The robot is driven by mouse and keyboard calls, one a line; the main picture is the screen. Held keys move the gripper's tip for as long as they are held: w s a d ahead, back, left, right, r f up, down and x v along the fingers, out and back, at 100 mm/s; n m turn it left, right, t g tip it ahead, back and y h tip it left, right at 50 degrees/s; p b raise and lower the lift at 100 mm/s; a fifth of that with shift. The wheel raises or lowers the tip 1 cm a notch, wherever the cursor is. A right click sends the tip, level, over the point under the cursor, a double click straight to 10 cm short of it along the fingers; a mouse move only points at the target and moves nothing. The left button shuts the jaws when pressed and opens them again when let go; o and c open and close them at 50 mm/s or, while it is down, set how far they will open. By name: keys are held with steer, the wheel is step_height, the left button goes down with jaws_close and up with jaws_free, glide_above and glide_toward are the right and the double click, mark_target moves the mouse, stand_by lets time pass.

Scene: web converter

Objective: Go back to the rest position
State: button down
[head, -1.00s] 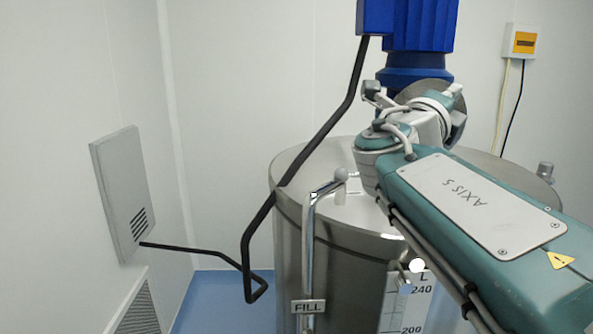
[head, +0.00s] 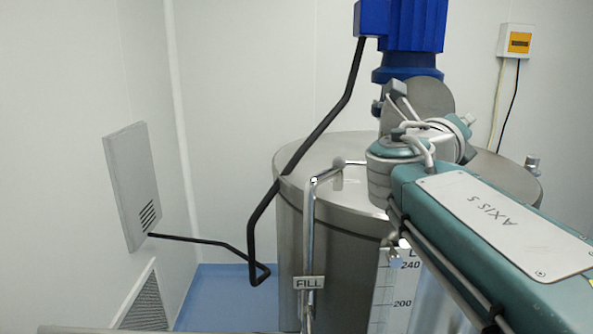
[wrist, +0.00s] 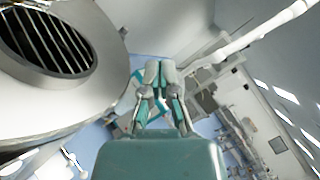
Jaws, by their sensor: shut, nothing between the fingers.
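My arm reaches in from the right in the head view, a teal and grey link marked "AXIS 5" lying across the front of a steel tank (head: 335,225). The arm's wrist end is in front of the tank's lid and the blue motor (head: 410,40). My gripper's fingers are hidden or cannot be made out in the head view. In the wrist view my gripper (wrist: 160,68) shows at the middle, its fingertips together with nothing between them. The tank (wrist: 110,95) fills the left of the wrist view, with a round grated opening on top.
A black cable (head: 262,215) runs from the motor down to a grey wall panel (head: 133,187). A bent steel pipe (head: 309,230) with a "FILL" tag stands at the tank's front. A yellow and white switch box (head: 516,41) is on the right wall. Blue floor (head: 230,295) shows at lower left.

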steer(key=s+f+m+g+y, duration=0.3)
steer(key=s+f+m, duration=0.2)
steer(key=f+m, duration=0.4)
steer(key=s+f+m+g+y, duration=0.2)
steer(key=s+f+m+y, duration=0.15)
steer(key=f+m, duration=0.55)
steer(key=s+a+f+m+g+y, duration=0.1)
steer(key=s+a+f+m+y, duration=0.3)
steer(key=f+m, duration=0.4)
steer(key=s+a+f+m+g+y, duration=0.2)
steer(key=s+a+f+m+y, duration=0.2)
steer(key=s+f+m, duration=0.3)
steer(key=a+m, duration=0.1)
steer(key=m, duration=0.2)
steer(key=shift+s+a+f+m, duration=0.2)
steer(key=shift+s+f+m, duration=0.05)
steer(key=shift+f+m, duration=0.15)
